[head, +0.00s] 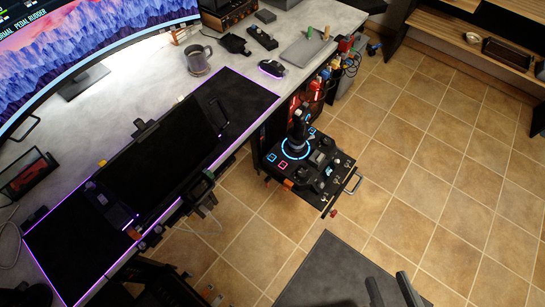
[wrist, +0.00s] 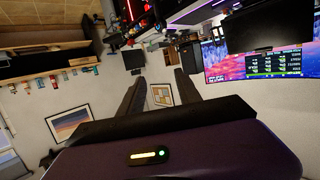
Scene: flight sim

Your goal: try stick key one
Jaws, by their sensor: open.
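A black joystick (head: 299,130) stands upright on a black control panel (head: 318,202) beside the desk, with a glowing blue ring around its base. Small lit square keys, one blue (head: 272,157) and one pink (head: 283,166), sit on the panel's left part. I cannot read any label, so I cannot tell which is key one. My gripper (head: 389,279) shows at the bottom of the head view, below and right of the panel and well apart from it. In the wrist view its two fingers (wrist: 160,88) are spread with nothing between them.
The desk (head: 228,55) with a curved monitor, a mug (head: 198,60) and a mouse (head: 272,69) lies left of the panel. A metal handle (head: 354,184) sticks out at the panel's right edge. Tiled floor at right is clear.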

